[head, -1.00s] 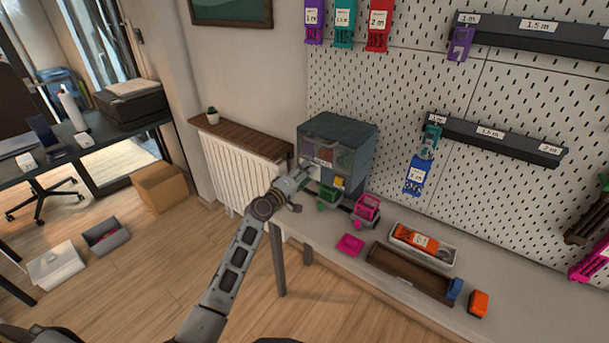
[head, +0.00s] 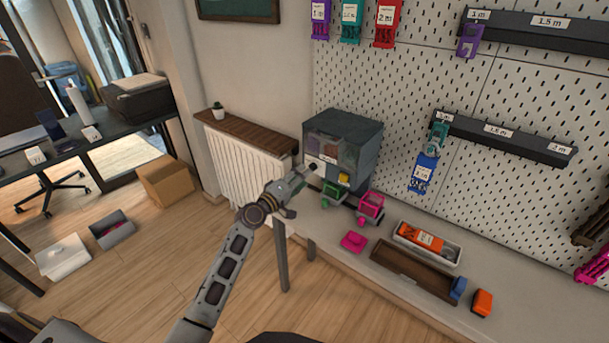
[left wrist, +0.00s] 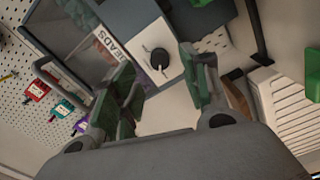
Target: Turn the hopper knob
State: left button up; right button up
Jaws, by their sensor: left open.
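The hopper (head: 343,145) is a dark grey box with clear-fronted bins, standing at the back left end of the bench against the pegboard. In the left wrist view the hopper knob (left wrist: 160,58) is a round black knob with a light pointer line, on a white plate beside a label reading "BEADS". My left gripper (head: 308,175) is in front of the hopper's lower left. In the left wrist view its green-padded fingers (left wrist: 165,85) are spread, with the knob beyond them and between them. The gripper looks empty and apart from the knob. My right gripper is not in view.
A green bin (head: 333,192) and a pink bin (head: 370,206) stand at the hopper's foot. A pink piece (head: 353,241), a brown tray (head: 411,272) and a white tray (head: 455,254) with an orange item lie to the right. A radiator (head: 250,165) stands left.

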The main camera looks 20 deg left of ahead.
pick_arm(q)
jog(key=v, duration=0.6)
jog(key=shift+s, duration=0.35)
jog(key=shift+a, duration=0.1)
dwell(0.4)
